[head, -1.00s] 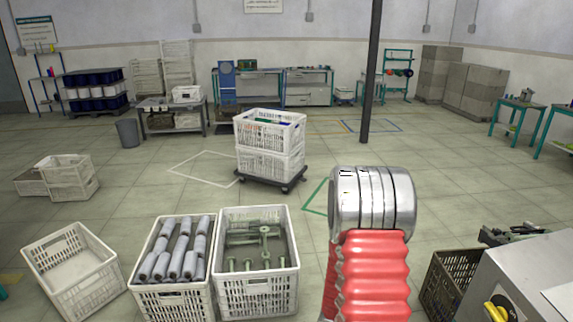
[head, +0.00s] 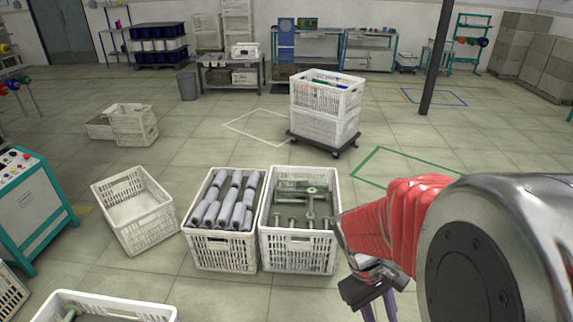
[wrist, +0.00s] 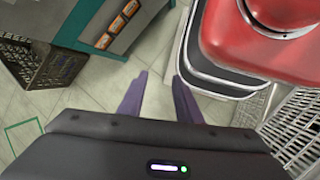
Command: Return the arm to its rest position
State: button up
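My arm reaches in from the right edge of the head view, with a silver joint close to the camera and a red ribbed sleeve beyond it. My gripper (head: 379,309) hangs below the sleeve, pointing down, partly cut off by the lower edge. In the wrist view my gripper (wrist: 159,98) shows two purple fingers spread apart, with only floor visible between them. It is open and holds nothing.
Left of my gripper stand a crate of green bobbins (head: 273,240), a crate of grey rolls (head: 210,250) and an empty crate (head: 146,238). A teal control cabinet (head: 30,215) is at the left. Stacked crates (head: 325,128) sit on a dolly (head: 345,150) beyond. Open floor lies between.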

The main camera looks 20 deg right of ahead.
jog(key=w+a+r+m+t+y, duration=0.1)
jog(key=w+a+r+t+y, duration=0.1)
jog(key=w+a+r+t, duration=0.3)
jog(key=a+r+t, duration=0.4)
jog(key=a+r, duration=0.7)
jog(key=shift+a+r+y, duration=0.35)
jog(key=shift+y, duration=0.05)
jog(key=shift+w+d, duration=0.1)
jog(key=shift+d, duration=0.05)
